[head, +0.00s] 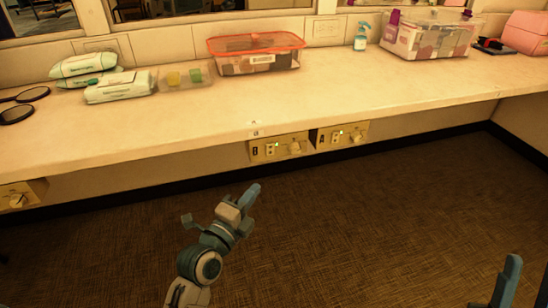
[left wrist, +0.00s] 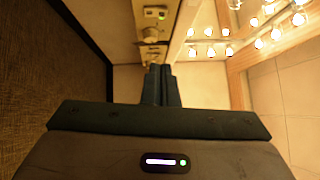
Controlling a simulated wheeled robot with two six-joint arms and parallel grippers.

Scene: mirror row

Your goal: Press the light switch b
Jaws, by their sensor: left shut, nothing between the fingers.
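The switch box labelled B (head: 280,148) is fixed under the front edge of the counter, with a knob and small switches on its face. A similar box labelled A (head: 341,135) sits just right of it. My left gripper (head: 254,192) is below and in front of box B, apart from it, shut and empty. In the left wrist view its closed fingers (left wrist: 161,84) point toward switch boxes (left wrist: 152,38) under the counter; I cannot tell there which is B. Part of my right gripper (head: 509,280) shows at the bottom right corner; its jaw opening is unclear.
The long counter (head: 200,117) overhangs the carpet (head: 370,220). Another switch box (head: 20,194) is under it at far left. Wipes packs (head: 120,86), a red-lidded bin (head: 257,55), a blue bottle (head: 361,38) and a clear bin (head: 430,36) stand on top. The floor in front is clear.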

